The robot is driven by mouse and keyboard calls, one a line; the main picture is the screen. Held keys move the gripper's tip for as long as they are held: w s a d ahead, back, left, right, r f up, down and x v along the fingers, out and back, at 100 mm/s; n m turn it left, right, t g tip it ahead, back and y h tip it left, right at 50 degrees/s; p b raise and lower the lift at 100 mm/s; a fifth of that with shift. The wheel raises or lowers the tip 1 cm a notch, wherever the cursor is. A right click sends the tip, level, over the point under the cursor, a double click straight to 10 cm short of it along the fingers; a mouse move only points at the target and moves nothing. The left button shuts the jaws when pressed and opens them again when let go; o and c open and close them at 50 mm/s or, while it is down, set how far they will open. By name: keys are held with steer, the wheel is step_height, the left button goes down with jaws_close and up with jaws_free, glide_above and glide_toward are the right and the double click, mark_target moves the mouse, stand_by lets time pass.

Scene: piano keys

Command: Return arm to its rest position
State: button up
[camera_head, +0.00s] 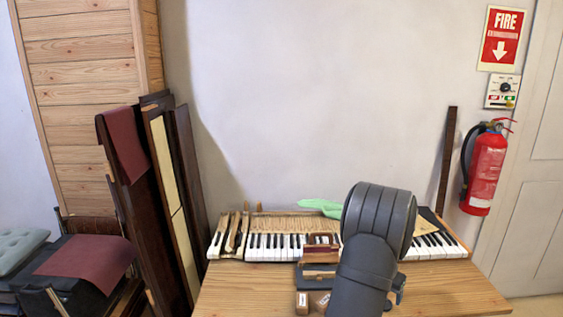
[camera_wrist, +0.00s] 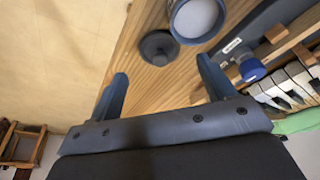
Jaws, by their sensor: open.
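My gripper (camera_wrist: 160,66) shows in the wrist view with its two dark fingers spread apart and nothing between them. Beyond the fingers is the wooden table top (camera_wrist: 150,90), near its edge. In the head view my dark grey arm rises in front of the table (camera_head: 440,288) and hides part of the piano keys (camera_head: 280,246). My gripper cannot be made out in that view. The keys also show at the right of the wrist view (camera_wrist: 290,85).
A round dark lid-like thing (camera_wrist: 158,47) and a blue-rimmed round container (camera_wrist: 197,18) stand beyond the fingers. A blue-capped item (camera_wrist: 252,69) lies near the keys. Wooden blocks (camera_head: 318,272) sit beside my arm. Dark panels (camera_head: 150,190) lean at left; the table's right front is clear.

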steer(key=x, duration=0.5)
steer(key=r, duration=0.5)
steer(key=shift+s+d+r, duration=0.25)
steer(key=shift+s, duration=0.15)
steer(key=s+d+r, duration=0.5)
steer(key=s+r, duration=0.1)
steer(key=s, duration=0.3)
steer(key=shift+a+r+m+g, duration=0.5)
steer(key=shift+a+r+m, duration=1.5)
steer(key=shift+a, duration=0.95)
steer(key=shift+m+h, duration=0.3)
steer(key=w+a+f, duration=0.2)
steer(key=w, duration=0.1)
steer(key=w+a+f, duration=0.2)
steer(key=w+f, duration=0.1)
steer(key=w+a+f, duration=0.2)
steer(key=w, duration=0.1)
steer(key=shift+w+a+f, duration=0.15)
steer(key=shift+w+f, duration=0.1)
steer(key=shift+f, duration=0.1)
steer(key=shift+w+a+f, duration=0.15)
steer(key=shift+w+f, duration=0.05)
steer(key=shift+f, duration=0.25)
